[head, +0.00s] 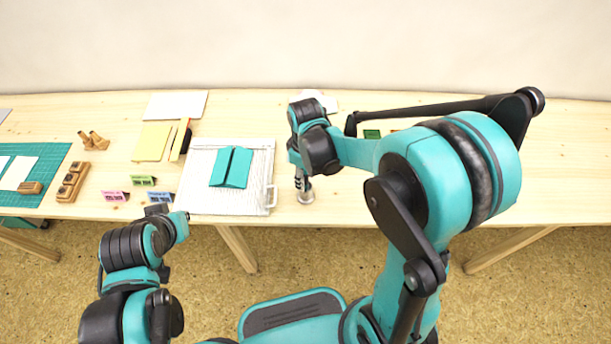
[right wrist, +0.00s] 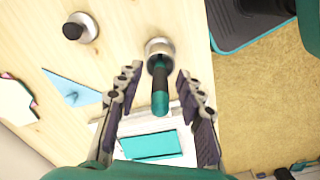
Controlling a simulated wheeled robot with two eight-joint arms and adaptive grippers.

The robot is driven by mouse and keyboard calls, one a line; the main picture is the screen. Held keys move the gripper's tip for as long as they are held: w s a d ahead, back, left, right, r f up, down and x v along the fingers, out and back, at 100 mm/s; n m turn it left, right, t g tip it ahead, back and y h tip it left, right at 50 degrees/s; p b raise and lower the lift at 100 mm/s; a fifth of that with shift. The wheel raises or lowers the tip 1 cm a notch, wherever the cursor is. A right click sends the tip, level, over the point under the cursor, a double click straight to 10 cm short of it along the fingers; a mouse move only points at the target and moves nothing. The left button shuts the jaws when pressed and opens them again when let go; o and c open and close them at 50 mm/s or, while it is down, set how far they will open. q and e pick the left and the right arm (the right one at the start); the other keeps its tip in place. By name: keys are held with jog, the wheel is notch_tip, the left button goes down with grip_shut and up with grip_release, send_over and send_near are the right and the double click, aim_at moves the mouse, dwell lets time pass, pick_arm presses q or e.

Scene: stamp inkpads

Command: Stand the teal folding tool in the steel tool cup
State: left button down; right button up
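The steel tool cup (head: 306,198) stands on the table's front part, right of the white board; it also shows in the right wrist view (right wrist: 159,45). The teal folding tool (right wrist: 160,92), with a dark section near the cup, stands in the cup's mouth with its teal end toward the wrist camera. My right gripper (right wrist: 158,78) is open around the tool, with a gap on both sides. In the head view my right arm hides most of the tool. My left gripper (head: 163,211) hangs in front of the table edge, its fingers unclear.
A white ridged board (head: 205,197) holds a folded teal card (head: 231,167) beside the cup. A dark-knobbed round object (right wrist: 79,28) stands near the cup. The table front right is mostly bare.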

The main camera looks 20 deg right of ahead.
jog(key=shift+r, duration=0.1)
notch_tip(320, 180, up, 12)
jog(key=shift+f, duration=0.1)
dwell(0.4)
dwell(0.9)
jog(key=s+d+m+t, duration=0.4)
jog(key=s+m+t, duration=0.3)
jog(key=s+m, duration=0.2)
jog(key=shift+s+d, duration=0.35)
jog(key=shift+s, duration=0.3)
